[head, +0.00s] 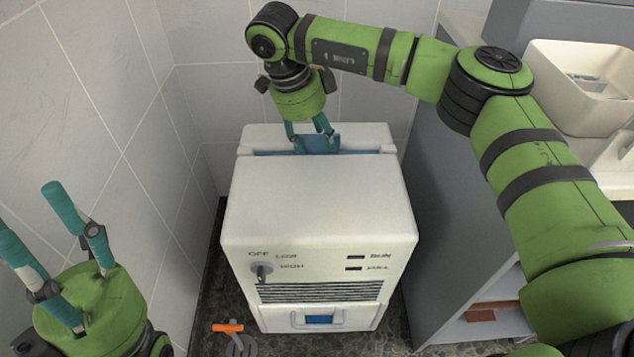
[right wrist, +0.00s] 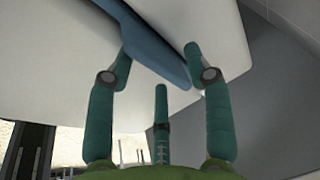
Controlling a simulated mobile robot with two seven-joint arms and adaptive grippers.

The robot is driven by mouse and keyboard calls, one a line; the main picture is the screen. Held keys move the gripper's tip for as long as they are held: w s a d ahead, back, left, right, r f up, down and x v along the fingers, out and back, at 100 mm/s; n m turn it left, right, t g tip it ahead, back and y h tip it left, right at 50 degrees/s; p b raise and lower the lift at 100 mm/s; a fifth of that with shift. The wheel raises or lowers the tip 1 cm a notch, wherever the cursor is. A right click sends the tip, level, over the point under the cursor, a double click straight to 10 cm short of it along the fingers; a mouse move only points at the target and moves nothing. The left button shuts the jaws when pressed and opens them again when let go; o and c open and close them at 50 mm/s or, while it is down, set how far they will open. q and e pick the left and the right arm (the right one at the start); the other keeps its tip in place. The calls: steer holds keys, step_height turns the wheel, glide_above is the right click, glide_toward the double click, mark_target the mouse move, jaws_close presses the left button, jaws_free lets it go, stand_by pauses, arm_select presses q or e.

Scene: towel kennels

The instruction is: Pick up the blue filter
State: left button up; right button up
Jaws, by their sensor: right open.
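The blue filter (head: 321,143) sits in the slot at the back of the white machine's top, with its upper part sticking up. In the right wrist view the blue filter (right wrist: 150,48) runs from the top left to between my fingers. My right gripper (head: 308,126) is over this slot, its fingers spread and close to the filter. In the right wrist view the right gripper (right wrist: 160,65) has fingers on either side of the filter's end; contact is unclear. My left gripper (head: 32,212) is at the lower left, fingers apart and empty, away from the machine.
The white machine (head: 320,205) has a knob, grille and front drawer with a blue window (head: 320,319). An orange-handled object (head: 228,328) lies on the dark floor. Tiled walls (head: 75,90) stand left and behind. A grey cabinet (head: 455,210) and a beige bin (head: 575,90) are at right.

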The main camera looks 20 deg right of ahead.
steer(key=shift+f, duration=0.15)
stand_by(0.3)
steer(key=c, duration=1)
jaws_close()
